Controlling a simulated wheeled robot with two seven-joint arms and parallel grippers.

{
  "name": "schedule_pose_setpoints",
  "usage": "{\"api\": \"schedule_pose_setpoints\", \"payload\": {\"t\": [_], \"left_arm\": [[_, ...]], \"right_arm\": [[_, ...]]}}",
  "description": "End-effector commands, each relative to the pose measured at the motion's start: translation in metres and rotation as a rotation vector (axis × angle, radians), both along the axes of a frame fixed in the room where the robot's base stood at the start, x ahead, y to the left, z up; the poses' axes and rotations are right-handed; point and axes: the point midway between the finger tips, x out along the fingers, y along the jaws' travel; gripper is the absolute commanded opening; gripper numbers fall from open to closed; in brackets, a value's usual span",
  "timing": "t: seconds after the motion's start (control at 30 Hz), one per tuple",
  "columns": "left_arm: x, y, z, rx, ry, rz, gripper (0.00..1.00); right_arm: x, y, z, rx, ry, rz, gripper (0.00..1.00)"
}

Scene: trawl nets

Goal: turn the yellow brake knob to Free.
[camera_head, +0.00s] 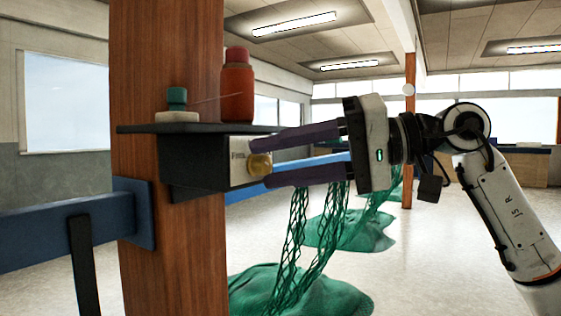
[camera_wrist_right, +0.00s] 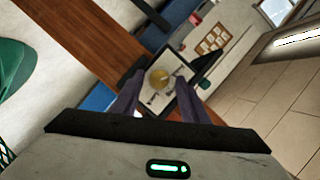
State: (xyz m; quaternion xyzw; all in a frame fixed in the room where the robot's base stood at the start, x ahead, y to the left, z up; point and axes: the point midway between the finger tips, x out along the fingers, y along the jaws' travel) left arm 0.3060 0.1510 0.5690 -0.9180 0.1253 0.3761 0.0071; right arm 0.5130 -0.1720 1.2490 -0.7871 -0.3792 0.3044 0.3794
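The yellow brake knob (camera_head: 260,165) sticks out of the pale front plate of a dark box (camera_head: 195,165) fixed to a wooden post. Part of a label shows beside the knob. My right gripper (camera_head: 268,163) comes from the right with its two purple fingers spread, one above and one below the knob. A gap shows between the fingers. In the right wrist view the knob (camera_wrist_right: 158,78) lies between and just beyond the fingertips (camera_wrist_right: 155,84); I cannot tell whether they touch it. My left gripper is not in view.
A dark shelf (camera_head: 160,128) above the box holds a red bottle (camera_head: 237,90) and a small green-capped item (camera_head: 177,98). The wooden post (camera_head: 165,50) and a blue rail (camera_head: 60,235) stand at left. Green nets (camera_head: 300,290) hang and lie below the gripper.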

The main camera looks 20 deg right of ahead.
Motion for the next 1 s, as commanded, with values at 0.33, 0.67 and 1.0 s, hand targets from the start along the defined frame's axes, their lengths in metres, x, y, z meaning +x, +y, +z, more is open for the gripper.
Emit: {"api": "schedule_pose_setpoints", "payload": {"t": [0.33,0.67,1.0], "left_arm": [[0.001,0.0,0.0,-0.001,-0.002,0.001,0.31],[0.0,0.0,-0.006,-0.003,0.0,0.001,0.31],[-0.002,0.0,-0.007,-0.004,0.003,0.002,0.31]], "right_arm": [[-0.003,-0.006,0.001,0.0,0.002,-0.001,0.4],[-0.034,-0.056,0.012,0.002,0.002,-0.005,0.4],[-0.054,-0.085,0.019,0.001,0.002,0.0,0.4]]}}
